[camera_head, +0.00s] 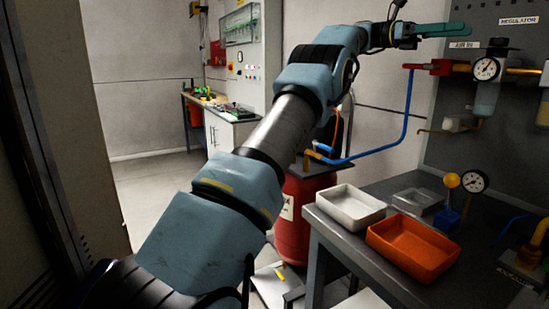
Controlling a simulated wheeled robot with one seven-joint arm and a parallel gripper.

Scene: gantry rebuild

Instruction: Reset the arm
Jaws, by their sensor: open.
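My arm reaches from the bottom of the head camera view up to the top right. My gripper (443,30) is at its end, with teal fingers pointing right toward the grey panel (450,90). The fingers hold nothing that I can see. In the picture the gripper lies above the red valve handle and the blue hose; how far apart they are in depth I cannot tell.
A dark table (375,262) at right holds a white tray (351,207), an orange tray (413,247), a clear box (417,200) and a gauge (474,181). A red tank (300,215) stands behind my arm. A blue hose (408,115) hangs from the panel. Floor shows at left (160,190).

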